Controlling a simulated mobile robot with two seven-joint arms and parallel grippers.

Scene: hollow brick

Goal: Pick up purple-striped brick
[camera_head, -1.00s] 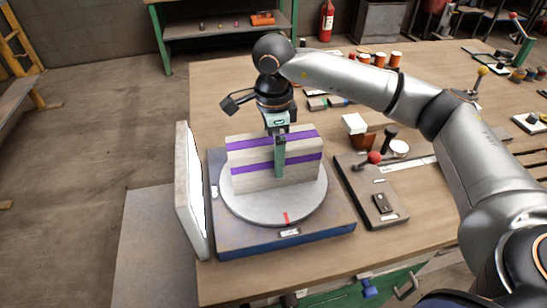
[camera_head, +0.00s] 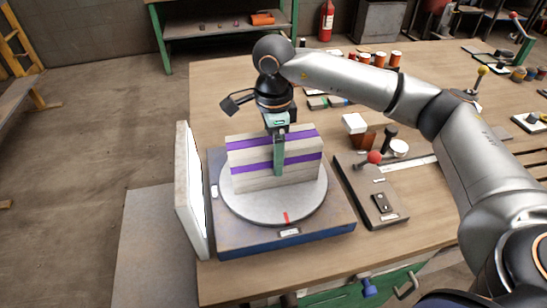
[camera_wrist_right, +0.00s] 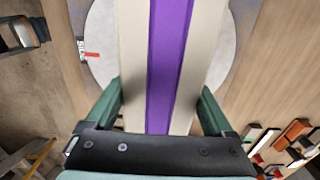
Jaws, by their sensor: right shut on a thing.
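The purple-striped brick (camera_head: 300,165) is a pale block with purple stripes. It stands on the round grey turntable (camera_head: 255,211) in the head view. My right gripper (camera_head: 279,165) comes down from above and is shut on the brick, with one green finger in front of its near face. In the right wrist view the brick (camera_wrist_right: 210,40) runs up between the two green fingers of my right gripper (camera_wrist_right: 160,105), its purple stripe in the middle. The far finger is hidden behind the brick in the head view. My left gripper is in neither view.
A white upright panel (camera_head: 186,190) stands left of the turntable's blue base (camera_head: 290,243). A control box with a red-knobbed lever (camera_head: 374,158) lies to the right. Small blocks and orange-topped jars (camera_head: 396,59) are farther back.

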